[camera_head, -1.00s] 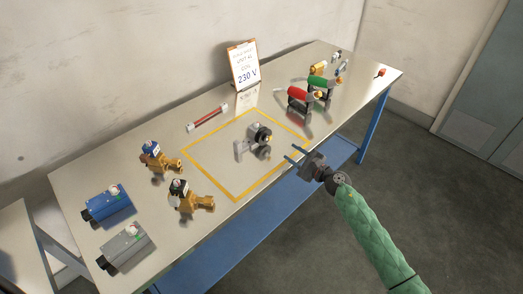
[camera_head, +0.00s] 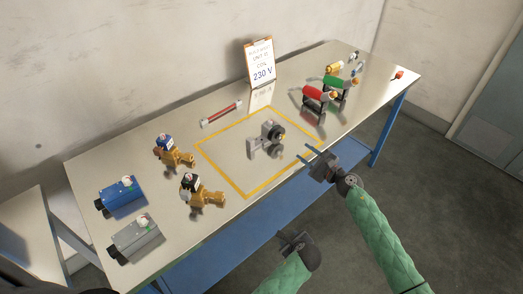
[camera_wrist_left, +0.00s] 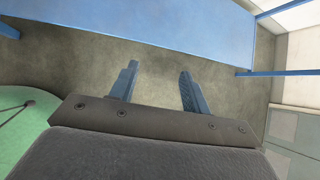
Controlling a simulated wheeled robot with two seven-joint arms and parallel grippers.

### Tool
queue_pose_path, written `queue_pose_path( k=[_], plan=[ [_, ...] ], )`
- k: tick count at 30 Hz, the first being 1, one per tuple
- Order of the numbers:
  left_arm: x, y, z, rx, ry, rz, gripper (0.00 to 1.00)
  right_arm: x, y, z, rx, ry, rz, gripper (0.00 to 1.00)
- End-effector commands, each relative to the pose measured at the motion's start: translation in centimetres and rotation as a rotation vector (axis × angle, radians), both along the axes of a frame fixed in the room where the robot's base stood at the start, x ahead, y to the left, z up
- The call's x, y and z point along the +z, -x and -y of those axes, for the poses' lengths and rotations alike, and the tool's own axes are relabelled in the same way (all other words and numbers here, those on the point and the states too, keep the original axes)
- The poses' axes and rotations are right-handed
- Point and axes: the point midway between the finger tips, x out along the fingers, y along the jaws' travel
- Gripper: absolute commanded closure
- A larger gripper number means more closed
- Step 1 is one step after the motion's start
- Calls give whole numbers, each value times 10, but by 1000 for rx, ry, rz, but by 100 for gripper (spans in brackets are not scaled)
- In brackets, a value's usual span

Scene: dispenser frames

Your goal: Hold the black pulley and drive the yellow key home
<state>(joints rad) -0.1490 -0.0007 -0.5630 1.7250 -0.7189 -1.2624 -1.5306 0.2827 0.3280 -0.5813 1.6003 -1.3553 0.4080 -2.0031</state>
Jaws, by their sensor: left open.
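The black pulley (camera_head: 278,131) sits on a grey stand (camera_head: 258,148) inside the yellow outlined square on the table. A small yellow spot (camera_head: 283,137), which looks like the yellow key, shows at the pulley's face; how deep it sits is too small to tell. My right gripper (camera_head: 309,155) is open and empty, at the table's front edge, right of and apart from the pulley. My left gripper (camera_head: 284,237) is lower, in front of the table and well away from the pulley. In the left wrist view its two fingers (camera_wrist_left: 158,72) are spread with nothing between them.
Brass valves (camera_head: 176,156) and blue and grey motor-like units (camera_head: 122,198) stand at left. A blue lower shelf (camera_head: 240,235) runs below the tabletop.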

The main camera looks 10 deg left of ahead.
Motion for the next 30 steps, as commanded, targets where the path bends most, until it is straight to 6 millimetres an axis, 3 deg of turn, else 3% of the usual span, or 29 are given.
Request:
queue_pose_path(
  k=[1, 6, 13, 20, 27, 30],
  plan=[
    [25, -7, 7, -41, -51, 12, 53, 0, 0, 0, 0, 0, 0, 64],
    [97, -18, 20, -159, -239, 24, 53, 0, 0, 0, 0, 0, 0, 64],
    [175, -42, 13, -213, -450, 27, 53, 0, 0, 0, 0, 0, 0, 64],
    [200, -106, -38, -104, -541, 44, 53, 0, 0, 0, 0, 0, 0, 64],
    [216, -179, -110, 57, -575, 70, 53, 0, 0, 0, 0, 0, 0, 64],
    [223, -200, -134, 108, -582, 78, 53, 0, 0, 0, 0, 0, 0, 64]
  ],
)
